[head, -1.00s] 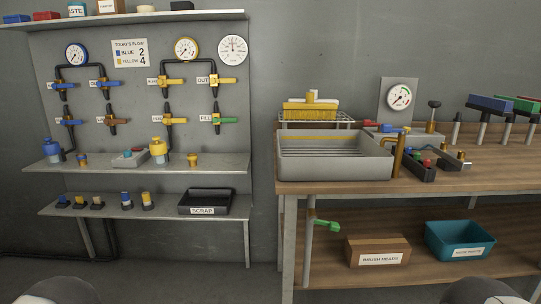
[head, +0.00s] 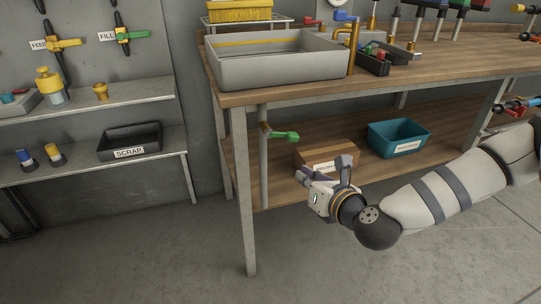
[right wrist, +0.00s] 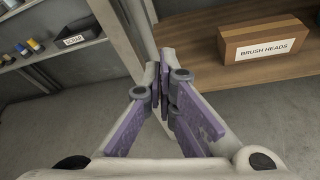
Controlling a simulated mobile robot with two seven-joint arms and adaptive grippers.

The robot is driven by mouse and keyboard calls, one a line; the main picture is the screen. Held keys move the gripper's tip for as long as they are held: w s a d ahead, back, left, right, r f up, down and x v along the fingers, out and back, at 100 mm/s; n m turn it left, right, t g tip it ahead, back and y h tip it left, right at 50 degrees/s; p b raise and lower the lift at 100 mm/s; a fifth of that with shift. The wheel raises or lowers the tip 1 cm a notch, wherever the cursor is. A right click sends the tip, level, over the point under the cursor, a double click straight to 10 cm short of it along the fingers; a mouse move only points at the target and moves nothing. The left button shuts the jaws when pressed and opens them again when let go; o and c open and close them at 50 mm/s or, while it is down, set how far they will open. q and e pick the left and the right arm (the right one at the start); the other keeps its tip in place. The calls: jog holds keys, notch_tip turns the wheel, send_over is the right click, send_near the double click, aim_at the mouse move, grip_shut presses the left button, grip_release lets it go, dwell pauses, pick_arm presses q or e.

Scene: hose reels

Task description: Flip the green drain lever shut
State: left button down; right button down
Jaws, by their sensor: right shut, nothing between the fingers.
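The green drain lever (head: 285,135) sticks out roughly sideways to the right from a brass valve on the vertical drain pipe (head: 263,175) under the sink (head: 280,68). My right gripper (head: 322,172) is below and to the right of the lever in the head view, apart from it in the picture, in front of the lower shelf. In the right wrist view the fingers (right wrist: 160,88) meet at their tips with nothing between them. The lever does not show in the right wrist view. My left gripper is not in view.
The brush heads box (head: 328,155) and a teal bin (head: 398,137) stand on the lower shelf beyond my right gripper. A bench leg (head: 243,190) stands at the left front corner. The scrap tray (head: 130,141) is on the left wall shelf. The floor in front is clear.

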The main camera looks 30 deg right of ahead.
aim_at(282, 136)
jog(key=w+d+p, duration=0.1)
jog(key=w+d, duration=0.1)
jog(key=w, duration=0.6)
jog(key=shift+d+r, duration=0.15)
jog(key=shift+r, duration=0.25)
jog(key=shift+w, duration=0.1)
jog(key=shift+d+r+n+h+p, duration=0.4)
jog(key=shift+d+r+n, duration=0.1)
jog(key=shift+r+n, duration=0.35)
